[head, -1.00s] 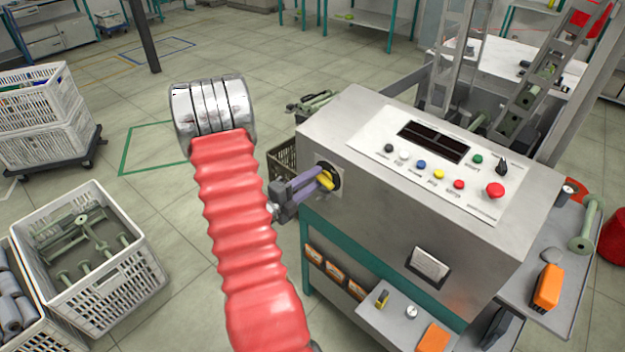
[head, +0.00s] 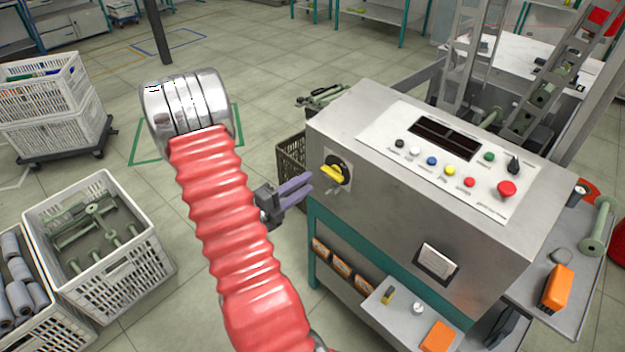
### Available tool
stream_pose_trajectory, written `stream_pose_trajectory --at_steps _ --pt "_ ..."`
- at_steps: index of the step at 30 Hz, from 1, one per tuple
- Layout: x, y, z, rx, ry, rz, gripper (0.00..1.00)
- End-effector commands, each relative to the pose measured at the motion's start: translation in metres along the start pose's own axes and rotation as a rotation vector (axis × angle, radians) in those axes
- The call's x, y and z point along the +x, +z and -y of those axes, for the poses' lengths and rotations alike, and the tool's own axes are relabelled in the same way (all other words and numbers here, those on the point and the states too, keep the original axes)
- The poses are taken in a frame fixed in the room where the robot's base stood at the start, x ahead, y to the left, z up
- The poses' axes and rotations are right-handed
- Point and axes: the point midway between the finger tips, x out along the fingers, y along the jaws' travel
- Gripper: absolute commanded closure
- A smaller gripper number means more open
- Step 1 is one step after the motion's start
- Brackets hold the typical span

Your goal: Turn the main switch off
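The main switch (head: 334,174) is a yellow rotary handle on a dark round plate on the left side face of the grey control cabinet (head: 420,225). Its handle lies close to horizontal in the picture, slanting slightly down to the right. My gripper (head: 309,184), with purple fingers, is left of the switch and apart from it. The fingers point toward the cabinet, with a narrow gap showing between them and nothing held. My red-sleeved arm covers the floor left of the gripper.
The cabinet's sloping top panel (head: 440,165) carries several coloured buttons and a red emergency button (head: 507,189). A white crate with green bobbins (head: 100,245) stands at left. A dark crate (head: 291,160) stands behind the gripper. Open floor lies beyond the arm.

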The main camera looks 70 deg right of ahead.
Motion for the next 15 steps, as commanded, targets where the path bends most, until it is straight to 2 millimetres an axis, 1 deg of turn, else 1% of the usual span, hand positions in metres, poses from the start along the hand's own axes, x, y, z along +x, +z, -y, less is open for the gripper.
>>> stream_pose_trajectory --at_steps 1,9,15 --pt "-0.008 0.001 0.000 0.000 0.000 0.004 0.69" --pt "-0.043 0.000 0.000 -0.002 -0.001 0.003 0.69" --pt "-0.061 -0.001 -0.001 -0.002 0.000 0.001 0.69"
